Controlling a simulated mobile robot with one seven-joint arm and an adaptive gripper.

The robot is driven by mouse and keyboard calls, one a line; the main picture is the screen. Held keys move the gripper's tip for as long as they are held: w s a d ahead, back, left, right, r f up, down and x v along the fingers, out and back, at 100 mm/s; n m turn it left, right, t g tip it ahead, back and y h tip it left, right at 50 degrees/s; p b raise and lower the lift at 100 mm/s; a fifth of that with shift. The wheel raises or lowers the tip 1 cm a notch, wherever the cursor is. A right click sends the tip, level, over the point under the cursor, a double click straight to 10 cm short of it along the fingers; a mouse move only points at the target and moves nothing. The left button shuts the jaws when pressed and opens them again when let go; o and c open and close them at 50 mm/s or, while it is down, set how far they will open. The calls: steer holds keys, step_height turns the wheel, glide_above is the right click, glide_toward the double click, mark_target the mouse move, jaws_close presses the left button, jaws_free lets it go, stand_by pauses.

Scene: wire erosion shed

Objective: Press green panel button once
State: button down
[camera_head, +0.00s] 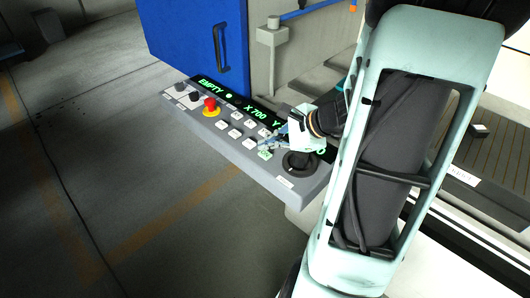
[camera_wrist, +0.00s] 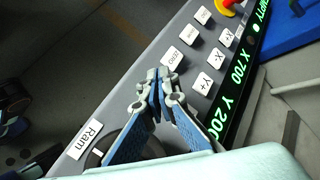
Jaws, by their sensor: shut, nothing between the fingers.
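The grey control panel (camera_head: 285,180) carries rows of pale square buttons. One button near its front right, the green panel button (camera_head: 265,154), has a greenish tint in the head view. My gripper (camera_head: 264,143) is shut and empty, with its tips just above and beside that button; I cannot tell whether they touch anything. In the wrist view my gripper (camera_wrist: 158,76) points down at the panel, and the green button is not visible, probably hidden behind the fingers.
A red emergency stop (camera_head: 210,105) stands left on the panel. A black dial (camera_head: 298,163) sits close to the right of my gripper. White buttons (camera_wrist: 172,60) lie beyond the fingertips. A blue cabinet door (camera_head: 195,45) rises behind. The floor in front is clear.

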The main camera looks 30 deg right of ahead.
mark_target(267, 155)
steer(key=shift+r+p, duration=1.85)
steer(key=shift+r, duration=0.65)
steer(key=shift+s, duration=0.1)
